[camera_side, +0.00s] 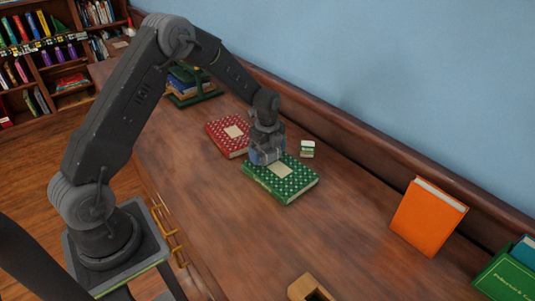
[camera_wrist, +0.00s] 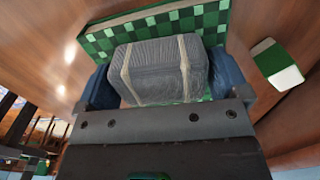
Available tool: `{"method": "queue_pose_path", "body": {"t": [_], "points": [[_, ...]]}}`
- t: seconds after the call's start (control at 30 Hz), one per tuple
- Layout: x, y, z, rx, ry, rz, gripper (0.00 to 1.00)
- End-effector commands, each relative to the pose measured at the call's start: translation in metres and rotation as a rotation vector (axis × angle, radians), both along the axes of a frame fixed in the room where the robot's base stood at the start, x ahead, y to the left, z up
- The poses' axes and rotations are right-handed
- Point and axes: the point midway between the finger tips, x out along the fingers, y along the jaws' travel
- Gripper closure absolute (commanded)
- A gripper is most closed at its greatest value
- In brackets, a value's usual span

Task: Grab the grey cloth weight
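The grey cloth weight (camera_wrist: 160,72) is a soft-looking block with pale straps. In the wrist view it sits between the two blue fingers of my gripper (camera_wrist: 160,85), which appear to touch it on both sides. In the side view my gripper (camera_side: 267,152) points down at the green patterned book (camera_side: 281,185), over its back left part. The weight is mostly hidden there by the fingers. The book's green checked cover (camera_wrist: 160,25) shows behind the weight in the wrist view. I cannot tell whether the weight rests on the book or is just above it.
A red patterned book (camera_side: 226,132) lies just left of my gripper. A small green and white block (camera_side: 307,149) lies to the right. A wooden piece (camera_side: 309,288) is at the front.

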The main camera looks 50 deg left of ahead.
Motion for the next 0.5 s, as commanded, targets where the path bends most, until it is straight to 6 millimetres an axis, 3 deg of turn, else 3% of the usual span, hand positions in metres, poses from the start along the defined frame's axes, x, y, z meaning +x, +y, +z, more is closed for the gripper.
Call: {"method": "queue_pose_path", "body": {"t": [0.07, 0.5], "points": [[0.0, 0.0, 0.0003, 0.0, 0.0, 0.0, 0.14], [0.0, 0.0, 0.0006, 0.0, 0.0, 0.0, 0.56]]}}
